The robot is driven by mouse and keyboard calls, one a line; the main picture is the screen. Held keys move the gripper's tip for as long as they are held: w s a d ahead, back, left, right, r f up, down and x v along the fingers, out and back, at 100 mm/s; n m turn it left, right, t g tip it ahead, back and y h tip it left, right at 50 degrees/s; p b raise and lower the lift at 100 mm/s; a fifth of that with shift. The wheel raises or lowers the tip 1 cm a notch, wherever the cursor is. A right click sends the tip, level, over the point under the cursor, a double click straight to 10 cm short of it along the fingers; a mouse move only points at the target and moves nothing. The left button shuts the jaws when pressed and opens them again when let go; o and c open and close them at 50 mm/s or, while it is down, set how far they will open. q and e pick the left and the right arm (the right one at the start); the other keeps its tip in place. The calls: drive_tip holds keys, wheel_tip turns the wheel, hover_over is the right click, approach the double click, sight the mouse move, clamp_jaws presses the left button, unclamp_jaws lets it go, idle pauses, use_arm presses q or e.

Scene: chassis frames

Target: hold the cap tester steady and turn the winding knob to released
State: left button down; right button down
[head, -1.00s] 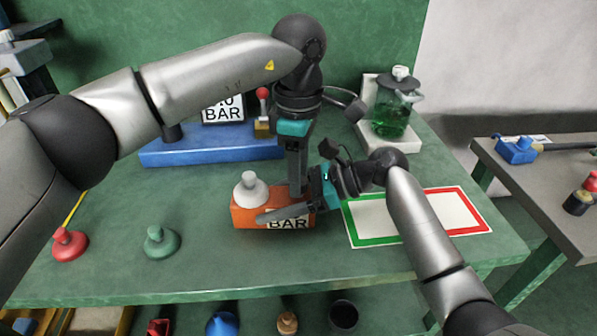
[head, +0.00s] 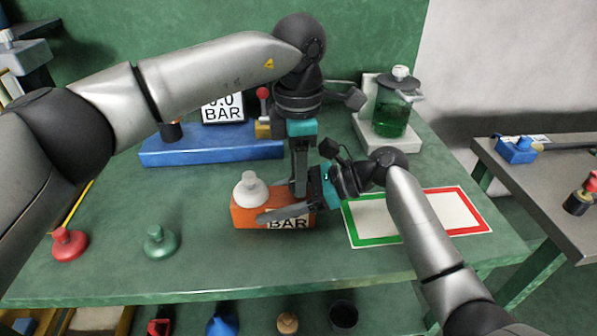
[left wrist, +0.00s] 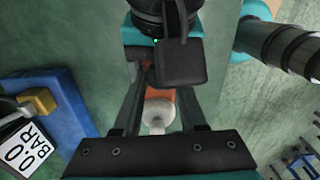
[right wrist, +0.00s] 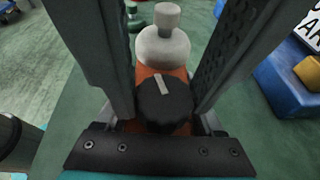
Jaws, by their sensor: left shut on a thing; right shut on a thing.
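The cap tester (head: 242,216) is an orange block on the green bench, with a pale grey cap (head: 250,190) upright on its left end and a "BAR" label on its front. Its black winding knob (right wrist: 165,105) carries a light pointer line, tilted slightly left of upright in the right wrist view. The knob is hidden in the head view.
A blue stand (head: 210,151) with a "0.0 BAR" display (left wrist: 25,155) stands behind. A green jar (head: 391,112) is at the back right. A red-and-green framed mat (head: 400,216) lies empty to the right. Red (head: 69,244) and green (head: 160,241) caps stand left.

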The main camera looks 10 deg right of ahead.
use_arm(q)
drive_tip(key=shift+n, duration=0.6)
drive_tip(key=c, duration=0.7)
unclamp_jaws()
drive_tip(key=shift+c, duration=0.2)
drive_tip(key=shift+r, duration=0.15)
wheel_tip(320, 180, up, 12)
drive_tip(key=shift+o, duration=0.3)
